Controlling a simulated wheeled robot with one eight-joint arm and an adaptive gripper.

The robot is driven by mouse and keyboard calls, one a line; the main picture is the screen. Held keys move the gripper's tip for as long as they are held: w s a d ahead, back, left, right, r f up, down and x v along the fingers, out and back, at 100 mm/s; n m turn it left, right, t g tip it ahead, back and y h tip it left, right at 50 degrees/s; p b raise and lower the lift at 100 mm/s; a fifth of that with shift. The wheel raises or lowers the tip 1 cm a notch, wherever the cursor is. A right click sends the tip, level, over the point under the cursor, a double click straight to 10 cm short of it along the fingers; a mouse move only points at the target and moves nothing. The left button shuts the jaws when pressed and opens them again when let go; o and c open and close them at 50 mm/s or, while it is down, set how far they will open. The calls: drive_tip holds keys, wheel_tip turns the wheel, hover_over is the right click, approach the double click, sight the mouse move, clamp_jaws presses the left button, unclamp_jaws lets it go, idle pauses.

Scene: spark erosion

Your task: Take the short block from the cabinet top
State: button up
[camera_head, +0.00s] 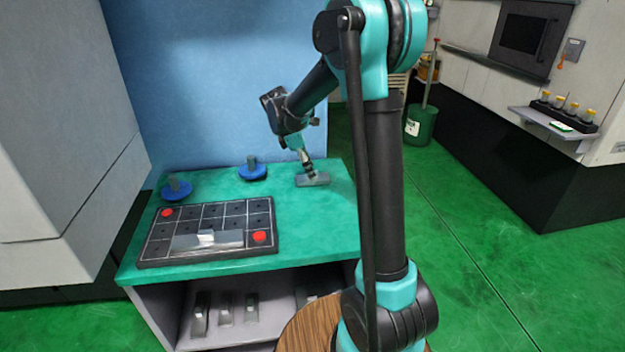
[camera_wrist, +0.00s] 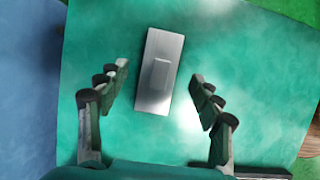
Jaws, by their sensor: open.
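A short grey metal block (camera_head: 313,180) with a small raised part on top lies on the green cabinet top (camera_head: 318,222), near its back right corner. My gripper (camera_head: 307,172) is over the block in the head view, pointing down. In the wrist view the block (camera_wrist: 159,72) lies slightly tilted between the open fingers of my gripper (camera_wrist: 160,85). There is a visible gap on both sides, and the fingers do not appear to touch it. The exact height of the fingertips above the top cannot be told.
A black grid tray (camera_head: 160,252) with red discs and a longer metal block (camera_head: 207,240) sits at front left. Two blue round-based pieces (camera_head: 176,188) (camera_head: 252,171) stand behind it. Several metal pieces (camera_head: 225,310) stand on the shelf below. A blue wall (camera_head: 220,80) stands behind.

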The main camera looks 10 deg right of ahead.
drive_tip(key=shift+x, duration=1.25)
drive_tip(key=c, duration=1.5)
drive_tip(key=shift+r, duration=0.1)
